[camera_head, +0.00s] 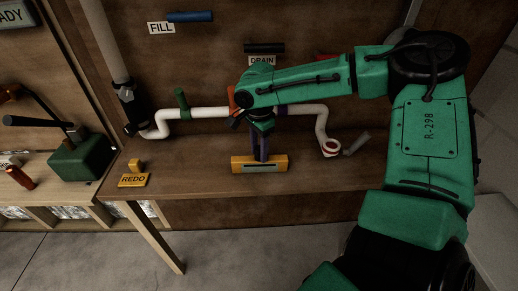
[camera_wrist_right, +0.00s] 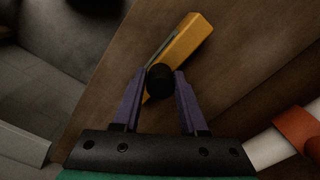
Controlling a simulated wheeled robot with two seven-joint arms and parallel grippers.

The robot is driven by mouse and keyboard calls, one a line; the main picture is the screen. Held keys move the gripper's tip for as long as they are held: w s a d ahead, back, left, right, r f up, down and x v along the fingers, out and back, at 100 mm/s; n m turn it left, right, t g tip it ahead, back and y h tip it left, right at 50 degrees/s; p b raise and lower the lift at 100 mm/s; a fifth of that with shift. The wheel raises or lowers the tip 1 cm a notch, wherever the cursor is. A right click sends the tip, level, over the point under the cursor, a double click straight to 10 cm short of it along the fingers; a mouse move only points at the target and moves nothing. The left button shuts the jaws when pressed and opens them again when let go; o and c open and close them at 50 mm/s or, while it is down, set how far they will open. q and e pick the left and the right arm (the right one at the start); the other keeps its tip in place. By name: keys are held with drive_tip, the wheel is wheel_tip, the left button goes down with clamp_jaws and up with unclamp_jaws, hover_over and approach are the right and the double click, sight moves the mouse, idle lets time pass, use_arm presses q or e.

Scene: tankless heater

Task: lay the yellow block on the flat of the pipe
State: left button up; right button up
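The yellow block (camera_head: 259,164) is long, with a grey strip along its front and a black knob on top. It is low over the wooden bench; I cannot tell whether it touches. It also shows diagonally in the right wrist view (camera_wrist_right: 188,38). My right gripper (camera_head: 261,158) points down above it. Its purple fingers (camera_wrist_right: 161,77) close on both sides of the black knob. The white pipe (camera_head: 205,113) runs level behind the block, with bends at both ends; my right arm hides part of its middle. My left gripper is not in view.
A yellow REDO plate (camera_head: 134,181) with a small yellow cube (camera_head: 135,165) is at the bench's left. A green handle (camera_head: 182,101) and an orange handle (camera_head: 232,98) rise at the pipe. A cup-like pipe end (camera_head: 331,148) is at right.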

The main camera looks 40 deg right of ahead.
drive_tip(key=shift+o, duration=1.2)
drive_tip(key=shift+f+b, duration=0.2)
drive_tip(key=shift+b, duration=0.1)
wheel_tip(320, 180, up, 15)
drive_tip(key=shift+a, duration=0.15)
drive_tip(key=shift+f, duration=0.15)
